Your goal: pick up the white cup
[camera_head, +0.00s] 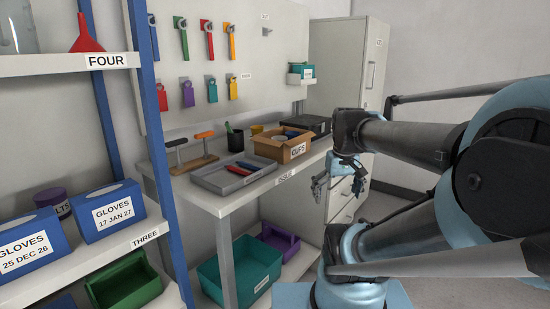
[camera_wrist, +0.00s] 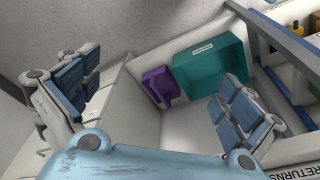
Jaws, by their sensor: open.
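I cannot make out a white cup in either view. A brown cardboard box (camera_head: 296,155) labelled CUPS stands on the workbench; blue and dark things show inside, too small to tell apart. My gripper (camera_head: 338,188) is off the bench's front right edge, to the right of the box and lower than it. In the wrist view my gripper (camera_wrist: 160,98) has its two fingers wide apart, with nothing between them.
The workbench (camera_head: 236,191) holds a grey tray (camera_head: 213,181), tools and a dark case (camera_head: 305,122). Teal (camera_head: 240,277) and purple (camera_head: 280,240) bins sit below. A shelf rack (camera_head: 120,250) stands at left, a cabinet (camera_head: 345,60) behind.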

